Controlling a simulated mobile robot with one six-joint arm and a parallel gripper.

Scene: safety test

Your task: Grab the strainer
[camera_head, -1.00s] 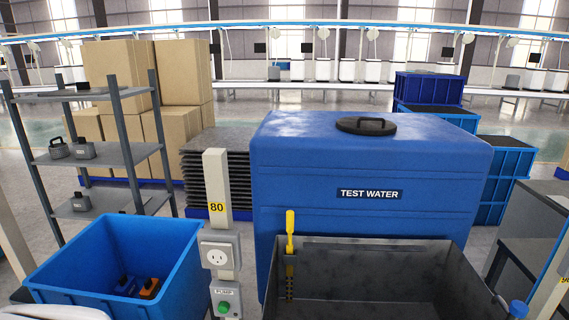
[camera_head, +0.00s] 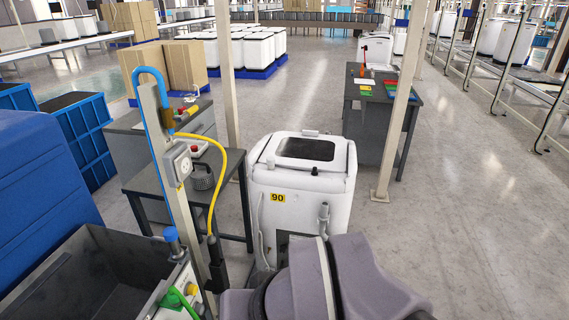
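A small dark grey basket-like thing with a mesh-like wall (camera_head: 203,178), which looks like the strainer, sits on a low grey table (camera_head: 150,182) left of the white machine. It is partly behind the yellow hose, and its details are too small to be sure of. My arm's grey and white links fill the bottom middle of the view. My gripper is not in view, so its state is hidden.
A white machine marked 90 (camera_head: 302,185) stands just ahead. A post with a socket (camera_head: 178,163) and yellow hose (camera_head: 222,180) stands before the table. A dark open tank (camera_head: 95,275) is lower left. Floor at right is clear around a thin post (camera_head: 400,110).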

